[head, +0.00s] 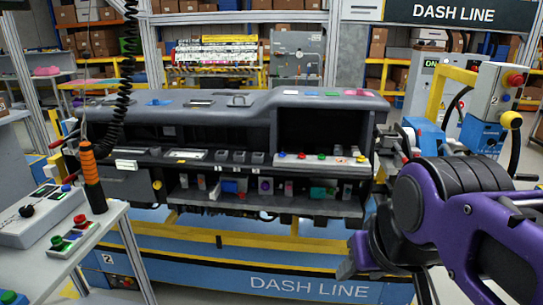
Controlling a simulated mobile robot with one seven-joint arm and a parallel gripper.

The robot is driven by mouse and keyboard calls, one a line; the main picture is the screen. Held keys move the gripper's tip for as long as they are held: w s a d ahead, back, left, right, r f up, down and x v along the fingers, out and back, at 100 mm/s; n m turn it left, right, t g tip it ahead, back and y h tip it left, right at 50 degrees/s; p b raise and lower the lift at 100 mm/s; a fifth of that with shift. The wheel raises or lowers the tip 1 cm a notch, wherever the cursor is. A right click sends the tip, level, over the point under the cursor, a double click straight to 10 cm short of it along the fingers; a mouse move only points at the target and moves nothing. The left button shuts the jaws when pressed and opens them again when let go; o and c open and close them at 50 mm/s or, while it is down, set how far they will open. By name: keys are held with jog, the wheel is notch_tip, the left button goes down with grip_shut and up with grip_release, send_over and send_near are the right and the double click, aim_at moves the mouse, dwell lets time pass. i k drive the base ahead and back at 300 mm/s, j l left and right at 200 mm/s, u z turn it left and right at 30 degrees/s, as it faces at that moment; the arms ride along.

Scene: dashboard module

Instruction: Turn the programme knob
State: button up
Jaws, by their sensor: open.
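A grey control box (38,215) stands on the bench at the left. A black round knob (26,211) sits on its sloped face; its label is too small to read, so I cannot tell if it is the programme knob. My purple and black arm fills the lower right. Its far end, my gripper (361,252), shows partly behind the arm, in front of the dashboard's right end. It is open, and its fingers are mostly hidden. It is far from the black knob and touches nothing that I can see.
The grey dashboard module (215,108) lies across the blue and yellow line frame (215,262). An orange-handled tool (92,178) hangs on a coiled cable at the left. A small box with red and green buttons (72,234) sits on the bench. A control post (496,90) stands at the right.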

aim_at(26, 212)
jog(key=u, duration=2.1)
